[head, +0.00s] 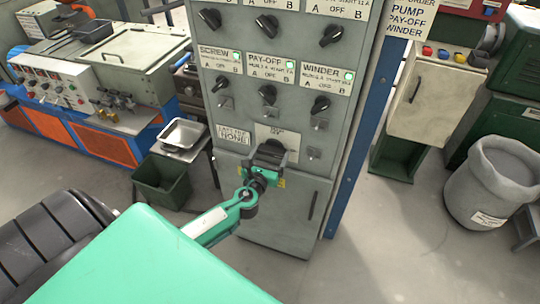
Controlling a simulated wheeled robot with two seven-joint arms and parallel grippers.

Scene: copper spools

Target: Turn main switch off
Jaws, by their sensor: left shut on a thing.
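The grey control cabinet (228,110) stands upright in front of me. It carries black rotary knobs under labels reading SCREW, PAY-OFF and WINDER, each with a lit green lamp. Below them, under a label partly reading OFF (283,131), my left gripper (270,150) is at the panel. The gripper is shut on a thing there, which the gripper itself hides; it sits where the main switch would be. I cannot tell the position of that switch. My right gripper is not in view.
A blue post (362,140) edges the cabinet on the right. A grey bin (487,185) stands on the floor at the right. A green bin (162,182) and a steel tray (182,134) are at the left, near a blue and orange machine (110,147). Open floor lies right of the cabinet.

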